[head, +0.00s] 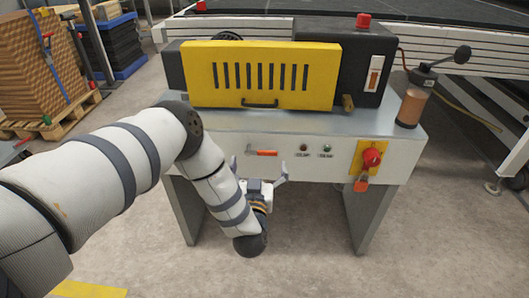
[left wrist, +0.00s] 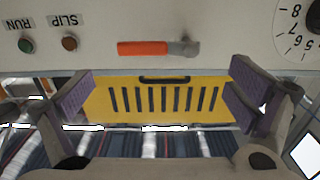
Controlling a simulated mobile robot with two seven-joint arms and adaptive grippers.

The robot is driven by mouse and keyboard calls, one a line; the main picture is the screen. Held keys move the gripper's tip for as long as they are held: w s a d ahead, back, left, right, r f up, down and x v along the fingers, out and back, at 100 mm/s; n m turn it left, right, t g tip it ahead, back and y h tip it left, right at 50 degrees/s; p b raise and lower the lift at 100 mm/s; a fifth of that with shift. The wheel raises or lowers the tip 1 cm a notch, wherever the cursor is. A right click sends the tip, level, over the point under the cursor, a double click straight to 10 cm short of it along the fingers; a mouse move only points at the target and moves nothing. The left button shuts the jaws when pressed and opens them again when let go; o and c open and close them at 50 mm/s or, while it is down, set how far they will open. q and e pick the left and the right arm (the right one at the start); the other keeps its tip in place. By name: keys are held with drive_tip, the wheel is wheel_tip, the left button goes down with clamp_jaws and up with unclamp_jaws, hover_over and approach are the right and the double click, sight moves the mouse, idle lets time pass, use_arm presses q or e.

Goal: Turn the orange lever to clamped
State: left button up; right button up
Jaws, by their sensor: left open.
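The orange lever (head: 264,153) lies horizontal on the light front panel of the coater, its grey pivot at the left end in the head view. In the left wrist view, which is upside down, the orange lever (left wrist: 143,48) shows with its grey pivot at the right. My left gripper (head: 259,172) is open and empty, in front of the panel and just below the lever, with its fingers spread to either side. In the left wrist view its two purple-padded fingers (left wrist: 160,92) stand wide apart and do not touch the lever. My right gripper is not in view.
RUN and SLIP buttons (head: 315,149) sit right of the lever. Further right is a red switch (head: 372,158) on a yellow plate with an orange padlock (head: 361,184). A numbered dial (left wrist: 305,28) is near the lever's pivot. The slotted yellow guard (head: 262,75) is above.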

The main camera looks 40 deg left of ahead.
sight(262, 155)
use_arm(q)
drive_tip(key=x, duration=0.6)
drive_tip(key=shift+w+b, duration=0.2)
drive_tip(key=shift+b, duration=0.2)
drive_tip(key=c, duration=1.7)
drive_tip(key=shift+d, duration=0.1)
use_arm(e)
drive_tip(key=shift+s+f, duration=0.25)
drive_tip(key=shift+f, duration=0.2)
